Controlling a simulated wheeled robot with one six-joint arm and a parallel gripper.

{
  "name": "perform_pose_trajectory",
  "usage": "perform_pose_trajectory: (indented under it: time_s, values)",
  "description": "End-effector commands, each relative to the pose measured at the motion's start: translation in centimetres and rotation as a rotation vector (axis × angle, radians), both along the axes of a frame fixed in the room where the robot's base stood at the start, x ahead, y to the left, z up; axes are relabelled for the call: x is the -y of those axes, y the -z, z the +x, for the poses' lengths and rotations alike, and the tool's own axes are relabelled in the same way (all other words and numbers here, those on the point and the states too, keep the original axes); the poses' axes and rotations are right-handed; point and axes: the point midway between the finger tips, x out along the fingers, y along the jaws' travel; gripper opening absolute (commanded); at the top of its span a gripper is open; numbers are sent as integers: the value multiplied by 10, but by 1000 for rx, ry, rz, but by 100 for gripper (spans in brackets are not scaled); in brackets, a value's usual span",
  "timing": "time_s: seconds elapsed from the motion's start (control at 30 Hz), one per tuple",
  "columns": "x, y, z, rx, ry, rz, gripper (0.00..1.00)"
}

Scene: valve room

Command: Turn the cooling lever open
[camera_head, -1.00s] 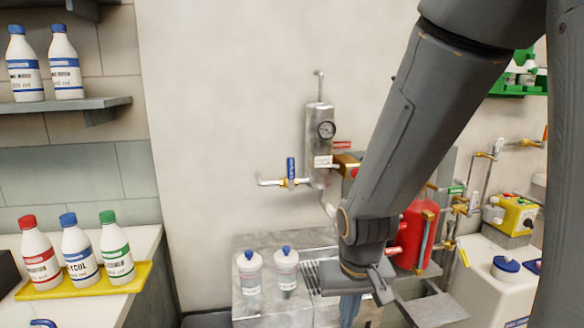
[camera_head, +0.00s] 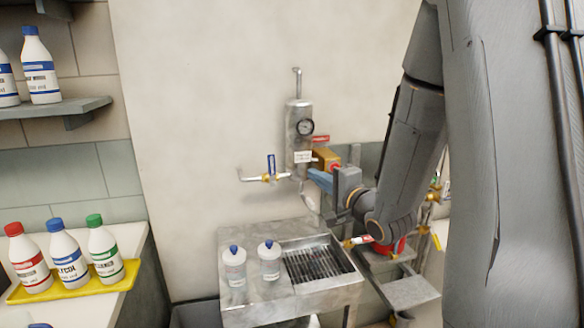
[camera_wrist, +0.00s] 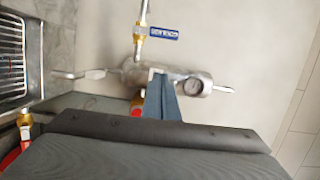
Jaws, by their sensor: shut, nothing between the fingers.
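The cooling lever is most likely the blue handle (camera_head: 271,165) on a brass valve (camera_head: 268,178), in the pipe left of the metal cylinder. It stands upright, crosswise to the pipe. In the wrist view the blue handle (camera_wrist: 164,33) with white lettering shows beyond my fingers. My gripper (camera_head: 314,177) is to the right of the lever and apart from it, with its blue fingers pointing left in front of the cylinder's lower part. In the wrist view its fingers (camera_wrist: 160,80) are together and empty, overlapping the cylinder; contact with it cannot be told.
The metal cylinder (camera_head: 298,135) has a gauge (camera_head: 306,127). A brass box with a red part (camera_head: 335,166) is close behind my gripper. Below are a sink (camera_head: 320,262) and two blue-capped bottles (camera_head: 269,262). The wall left of the lever is clear.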

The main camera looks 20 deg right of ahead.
Motion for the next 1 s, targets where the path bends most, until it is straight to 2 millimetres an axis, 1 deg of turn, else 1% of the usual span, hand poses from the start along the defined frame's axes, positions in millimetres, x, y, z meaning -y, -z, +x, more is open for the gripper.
perform_pose_trajectory:
  time_s: [0.17, 0.6, 0.7, 0.8, 0.9, 1.0]
  values:
    - [-6, -2, 17, 3, -5, 7, 0]
    - [-26, -1, 99, 2, -4, 5, 0]
    - [-45, -1, 95, 1, -5, 5, 0]
    - [-55, 0, 95, 2, -4, 5, 0]
    - [-62, 0, 95, 2, -3, 5, 0]
    - [-64, 1, 95, 3, -1, 5, 0]
